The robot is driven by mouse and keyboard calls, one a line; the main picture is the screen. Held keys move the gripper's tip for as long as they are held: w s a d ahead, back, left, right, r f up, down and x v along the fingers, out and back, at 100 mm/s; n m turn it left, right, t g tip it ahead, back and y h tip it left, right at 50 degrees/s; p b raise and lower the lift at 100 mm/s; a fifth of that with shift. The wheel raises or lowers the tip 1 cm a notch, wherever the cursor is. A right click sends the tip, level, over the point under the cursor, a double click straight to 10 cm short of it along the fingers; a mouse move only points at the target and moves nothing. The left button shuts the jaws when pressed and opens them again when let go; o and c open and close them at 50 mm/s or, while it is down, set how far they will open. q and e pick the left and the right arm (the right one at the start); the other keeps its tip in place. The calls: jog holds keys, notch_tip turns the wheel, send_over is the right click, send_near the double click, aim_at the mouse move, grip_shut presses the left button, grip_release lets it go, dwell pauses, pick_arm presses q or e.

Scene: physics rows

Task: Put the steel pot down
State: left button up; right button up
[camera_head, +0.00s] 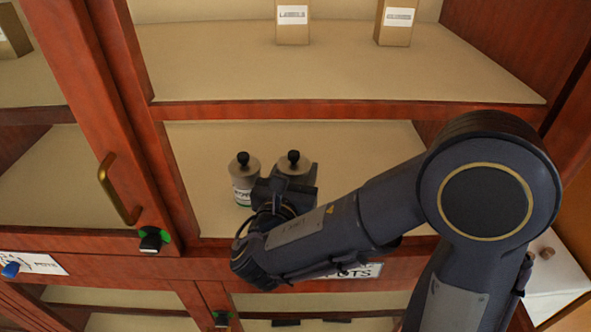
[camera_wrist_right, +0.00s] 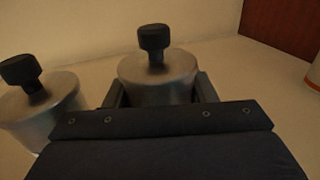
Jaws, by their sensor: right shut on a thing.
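The steel pot (camera_head: 293,164), a grey metal cylinder with a black knob, is upright inside the middle cabinet compartment. My right gripper (camera_head: 291,182) is shut around its body. In the right wrist view the pot (camera_wrist_right: 157,70) sits between the two fingers of the gripper (camera_wrist_right: 160,90). Its base is hidden behind the gripper, so I cannot tell whether it touches the shelf (camera_head: 370,150). A second, similar pot (camera_head: 243,177) with a white and green label stands close on the left. It also shows in the right wrist view (camera_wrist_right: 38,108). My left gripper is out of view.
Red-brown wood frames the compartment, with an upper shelf edge (camera_head: 340,110) above. A brass handle (camera_head: 121,188) is on the left door. Two cardboard boxes (camera_head: 292,30) (camera_head: 396,25) stand on the upper shelf. An orange and white object (camera_wrist_right: 314,75) shows at the right wrist view's edge.

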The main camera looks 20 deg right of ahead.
jog(key=shift+f, duration=0.1)
jog(key=o, duration=0.8)
jog(key=shift+f, duration=0.1)
jog(key=o, duration=0.5)
jog(key=shift+r, duration=0.3)
jog(key=b+v, duration=0.1)
jog(key=v, duration=1)
jog(key=shift+s+a+f, duration=0.15)
jog(key=shift+a, duration=0.1)
jog(key=shift+s+a+b, duration=0.1)
jog(key=shift+s+b, duration=0.2)
